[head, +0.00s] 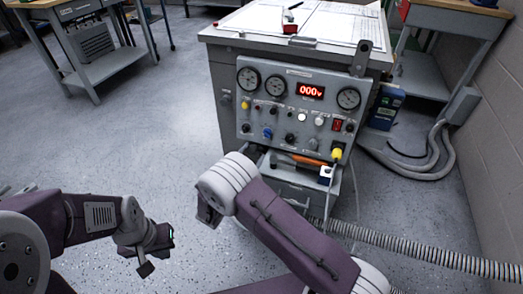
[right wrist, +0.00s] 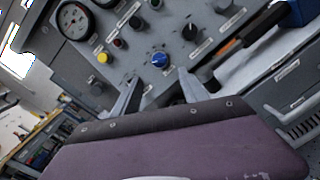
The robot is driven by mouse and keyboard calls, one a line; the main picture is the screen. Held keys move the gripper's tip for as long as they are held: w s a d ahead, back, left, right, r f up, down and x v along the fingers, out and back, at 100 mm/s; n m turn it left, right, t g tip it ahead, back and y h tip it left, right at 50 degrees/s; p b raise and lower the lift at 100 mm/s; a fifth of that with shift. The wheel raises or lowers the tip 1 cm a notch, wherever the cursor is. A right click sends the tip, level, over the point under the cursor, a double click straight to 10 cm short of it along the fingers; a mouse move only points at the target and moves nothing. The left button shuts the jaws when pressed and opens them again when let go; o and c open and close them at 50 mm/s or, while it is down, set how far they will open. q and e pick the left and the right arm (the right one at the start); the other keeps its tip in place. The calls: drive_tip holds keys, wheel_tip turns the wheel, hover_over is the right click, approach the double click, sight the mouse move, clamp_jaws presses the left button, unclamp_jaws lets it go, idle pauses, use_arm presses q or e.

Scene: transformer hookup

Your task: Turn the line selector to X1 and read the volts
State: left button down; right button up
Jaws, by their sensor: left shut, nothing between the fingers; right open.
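The grey test panel (head: 262,92) faces me, with a red display (head: 311,91) that appears to read 000 V. A blue knob (head: 267,133) with a white pointer mark sits low on its left half; the label lettering is too small to read, so I cannot confirm it is the line selector. In the right wrist view the blue knob (right wrist: 160,60) lies just beyond and between the fingertips of my open right gripper (right wrist: 158,80); contact is not visible. In the head view my right wrist hides that gripper. My left gripper (head: 148,262) is shut and empty above the floor.
Round gauges (head: 348,98), a black knob (head: 290,138) and a yellow plug (head: 336,154) are also on the panel. An orange-handled tool (head: 308,160) lies below it. Papers (head: 330,28) cover the cabinet top. A ribbed hose (head: 420,250) crosses the floor at right.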

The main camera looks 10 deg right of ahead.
sight(265, 136)
drive_tip(key=b+x, duration=0.3)
drive_tip(key=x, duration=0.5)
drive_tip(key=shift+b, duration=0.4)
drive_tip(key=shift+w+d+r, duration=0.15)
drive_tip(key=shift+w+d, duration=0.25)
clamp_jaws()
